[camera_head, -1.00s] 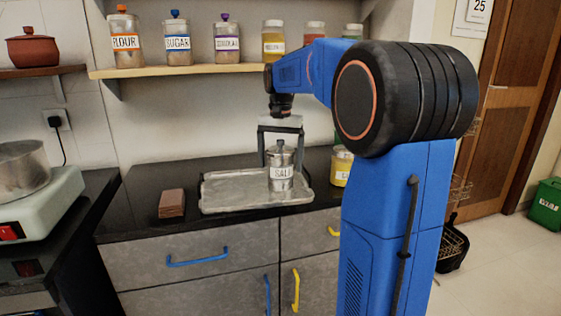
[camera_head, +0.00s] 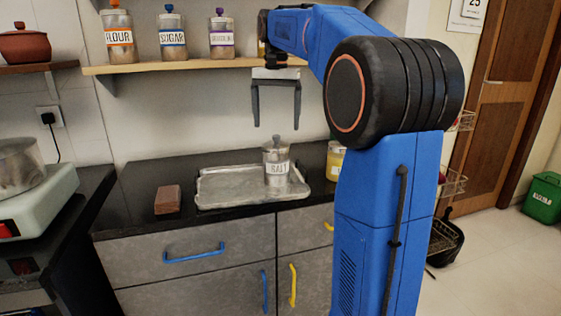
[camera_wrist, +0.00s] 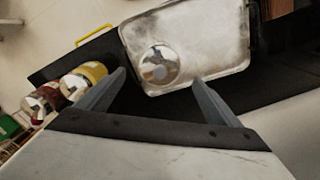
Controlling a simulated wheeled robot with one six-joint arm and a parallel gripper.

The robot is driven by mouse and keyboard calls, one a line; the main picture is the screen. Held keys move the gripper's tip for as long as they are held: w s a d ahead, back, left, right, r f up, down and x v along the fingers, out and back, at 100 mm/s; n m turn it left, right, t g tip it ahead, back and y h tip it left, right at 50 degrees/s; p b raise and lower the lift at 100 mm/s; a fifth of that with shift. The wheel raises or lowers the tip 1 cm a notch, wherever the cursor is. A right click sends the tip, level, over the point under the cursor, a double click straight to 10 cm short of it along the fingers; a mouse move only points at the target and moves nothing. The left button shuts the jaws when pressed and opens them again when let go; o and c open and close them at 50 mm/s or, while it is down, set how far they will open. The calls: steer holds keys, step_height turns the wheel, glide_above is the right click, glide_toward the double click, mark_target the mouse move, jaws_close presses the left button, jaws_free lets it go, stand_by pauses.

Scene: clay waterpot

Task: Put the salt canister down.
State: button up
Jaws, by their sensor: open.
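The salt canister (camera_head: 277,166), a metal jar with a knobbed lid and a white label, stands upright on the right part of the metal tray (camera_head: 225,189). In the wrist view the canister (camera_wrist: 158,64) shows from above, standing on the tray (camera_wrist: 212,40) near its edge. My gripper (camera_head: 276,125) is open and empty in the head view, its fingers pointing down above the canister and apart from it. In the wrist view my gripper (camera_wrist: 160,82) also shows spread fingers with nothing between them.
A brown block (camera_head: 167,199) lies left of the tray on the black counter (camera_head: 130,212). A yellow canister (camera_head: 334,160) stands to the right, partly behind my arm. Labelled jars, including sugar (camera_head: 172,38), stand on the shelf (camera_head: 190,66) above.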

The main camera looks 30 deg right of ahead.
steer(key=s+a+f+n+t, duration=0.1)
steer(key=s+a+f+n, duration=0.2)
steer(key=s+a+f, duration=0.2)
steer(key=s+a+f+n+t, duration=0.2)
steer(key=s+a+f, duration=0.3)
steer(key=s+f, duration=0.7)
steer(key=s+a+f+n+t, duration=0.1)
steer(key=s+a+f+n, duration=0.3)
steer(key=s, duration=0.9)
step_height(320, 180, down, 5)
steer(key=shift+s+a+r+t, duration=0.15)
steer(key=shift+a+t, duration=0.25)
steer(key=shift+a, duration=0.55)
